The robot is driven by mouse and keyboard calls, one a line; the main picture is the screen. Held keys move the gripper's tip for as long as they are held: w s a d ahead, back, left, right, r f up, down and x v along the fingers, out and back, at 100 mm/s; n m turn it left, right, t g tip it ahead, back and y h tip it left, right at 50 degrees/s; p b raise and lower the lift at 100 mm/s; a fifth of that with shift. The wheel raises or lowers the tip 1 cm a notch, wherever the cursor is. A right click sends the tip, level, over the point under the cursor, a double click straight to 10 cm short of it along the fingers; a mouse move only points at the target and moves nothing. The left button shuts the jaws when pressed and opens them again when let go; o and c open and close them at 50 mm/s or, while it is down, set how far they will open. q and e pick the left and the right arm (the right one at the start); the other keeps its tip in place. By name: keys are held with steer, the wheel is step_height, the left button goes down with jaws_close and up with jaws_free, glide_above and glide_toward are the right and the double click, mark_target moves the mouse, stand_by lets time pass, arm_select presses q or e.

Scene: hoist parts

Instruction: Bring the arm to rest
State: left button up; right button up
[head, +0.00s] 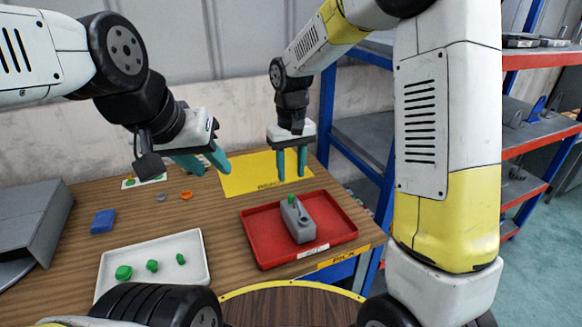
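My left gripper (213,170) hangs over the back of the wooden table, left of the yellow mat (240,180). Its teal fingers are apart with nothing seen between them. My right gripper (292,178) points down above the yellow mat, behind the red tray (262,248). Its teal fingers are apart and empty. A grey block (300,225) with a green piece (291,200) at its top sits in the red tray. Both grippers look clear of the block and tray.
A white tray (112,264) with green parts (152,266) is front left. A blue block (103,220), an orange ring (186,195) and a white card (131,184) lie behind it. A grey box (45,215) stands at left. Blue-framed shelving (350,150) stands right of the table.

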steer(key=s+d+r+m+t+y, duration=0.2)
steer(key=s+d+r+t, duration=0.1)
steer(key=s+d+r, duration=0.7)
steer(key=s+d+r+m+t, duration=0.1)
steer(key=s+d+r+t, duration=0.2)
steer(key=s, duration=0.6)
steer(key=shift+d+r+m, duration=0.4)
steer(key=shift+d+r, duration=0.05)
steer(key=shift+d, duration=0.1)
